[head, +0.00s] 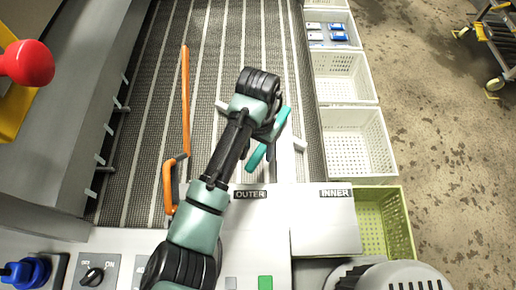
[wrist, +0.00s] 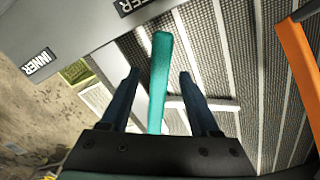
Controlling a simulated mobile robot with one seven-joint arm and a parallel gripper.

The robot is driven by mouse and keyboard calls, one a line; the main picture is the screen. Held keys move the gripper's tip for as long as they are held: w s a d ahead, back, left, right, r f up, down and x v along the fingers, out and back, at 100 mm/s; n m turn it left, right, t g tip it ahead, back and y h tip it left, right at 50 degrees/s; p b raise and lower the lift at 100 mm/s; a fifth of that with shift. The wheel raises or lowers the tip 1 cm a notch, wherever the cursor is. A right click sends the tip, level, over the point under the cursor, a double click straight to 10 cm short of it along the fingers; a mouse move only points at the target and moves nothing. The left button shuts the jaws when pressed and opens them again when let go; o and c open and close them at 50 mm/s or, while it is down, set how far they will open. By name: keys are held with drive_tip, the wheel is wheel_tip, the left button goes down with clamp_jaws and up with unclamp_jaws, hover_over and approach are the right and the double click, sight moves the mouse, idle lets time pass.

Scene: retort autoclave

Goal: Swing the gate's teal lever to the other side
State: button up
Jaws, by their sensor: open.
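The teal lever (head: 257,156) stands at the gate over the conveyor, just right of my gripper in the head view. In the wrist view the teal lever (wrist: 159,75) runs up between my two dark fingers. My gripper (wrist: 160,88) is open, with a finger on each side of the lever and a visible gap to each. In the head view my wrist (head: 258,95) hides the fingertips and part of the lever. A white gate bar (wrist: 205,104) shows behind the right finger.
An orange bent rail (head: 185,105) stands left of my arm. Plates marked OUTER (head: 265,210) and INNER (head: 325,215) lie at the near end of the conveyor. White crates (head: 355,140) and a green crate (head: 385,222) line the right side. A red knob (head: 27,63) is at far left.

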drive_tip(key=shift+f, duration=0.75)
clamp_jaws()
drive_tip(key=shift+r, duration=0.1)
idle(0.8)
